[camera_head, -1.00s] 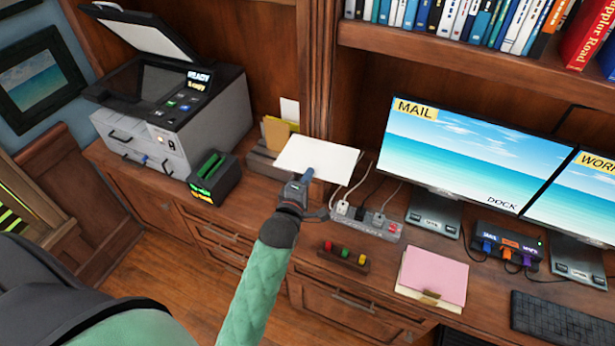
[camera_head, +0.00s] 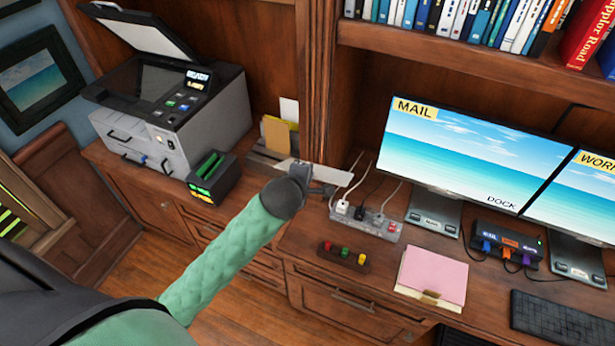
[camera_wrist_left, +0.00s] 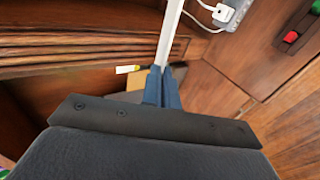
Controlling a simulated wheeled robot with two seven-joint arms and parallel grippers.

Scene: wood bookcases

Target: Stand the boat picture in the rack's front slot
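My left gripper (camera_head: 300,174) is shut on a thin white card, probably the boat picture (camera_head: 333,176); no boat shows on what is visible of it. In the left wrist view my blue fingers (camera_wrist_left: 162,90) pinch the card (camera_wrist_left: 170,32), which appears nearly edge-on. The card is beside and in front of the rack's right part; the gripper and card hide the front slot there. My right gripper is not in view.
A button bar (camera_head: 342,256) and pink folder (camera_head: 432,275) lie nearer the desk's front.

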